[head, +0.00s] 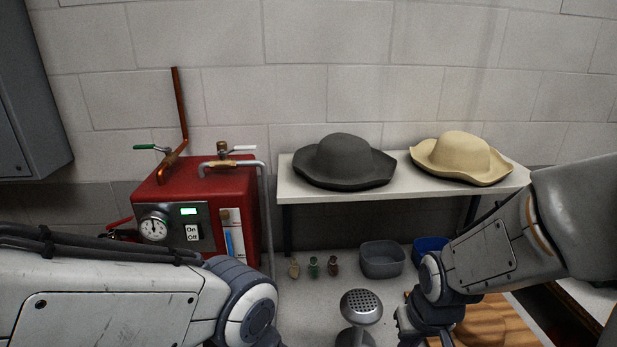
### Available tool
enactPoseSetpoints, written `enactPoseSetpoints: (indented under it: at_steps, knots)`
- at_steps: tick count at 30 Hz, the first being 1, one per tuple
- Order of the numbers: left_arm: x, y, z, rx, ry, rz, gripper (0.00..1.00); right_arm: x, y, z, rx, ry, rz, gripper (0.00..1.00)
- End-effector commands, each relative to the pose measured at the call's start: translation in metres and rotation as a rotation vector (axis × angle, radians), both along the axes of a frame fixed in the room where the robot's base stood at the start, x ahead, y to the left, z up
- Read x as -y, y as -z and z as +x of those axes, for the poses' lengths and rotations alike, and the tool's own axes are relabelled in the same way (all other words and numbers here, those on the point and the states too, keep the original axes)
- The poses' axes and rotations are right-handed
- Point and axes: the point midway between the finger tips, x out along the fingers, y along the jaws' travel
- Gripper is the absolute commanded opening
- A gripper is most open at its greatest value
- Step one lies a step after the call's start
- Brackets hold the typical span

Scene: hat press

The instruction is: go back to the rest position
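My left arm comes in from the lower left, and its jointed end reaches the bottom edge. My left gripper is below the frame. My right arm comes in from the right and bends down at a dark joint. Its far end is cut off at the bottom edge, so my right gripper's fingers do not show. I cannot see whether either gripper holds anything. A grey hat (345,161) and a tan hat (461,158) sit side by side on a white shelf (288,183) against the wall.
A red boiler (180,191) with a gauge stands behind my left arm. A perforated metal steam head (361,306) stands between my arms.

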Motion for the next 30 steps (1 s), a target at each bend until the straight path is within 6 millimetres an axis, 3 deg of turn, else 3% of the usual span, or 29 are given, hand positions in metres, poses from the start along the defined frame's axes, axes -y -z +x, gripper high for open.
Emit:
enactPoseSetpoints:
  at_steps: [11, 21, 25, 30]
  knots:
    - [0.0, 0.017, 0.0, 0.0, 0.001, 0.0, 0.0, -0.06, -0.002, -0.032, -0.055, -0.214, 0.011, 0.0]
    - [0.0, 0.04, 0.0, 0.0, 0.001, 0.0, 0.0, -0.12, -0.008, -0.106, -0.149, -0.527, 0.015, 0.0]
    - [0.0, 0.044, 0.0, 0.0, 0.001, 0.0, 0.0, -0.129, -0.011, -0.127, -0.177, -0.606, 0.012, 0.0]
    - [0.0, 0.044, 0.0, 0.0, 0.001, 0.0, 0.0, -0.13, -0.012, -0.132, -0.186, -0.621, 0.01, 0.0]
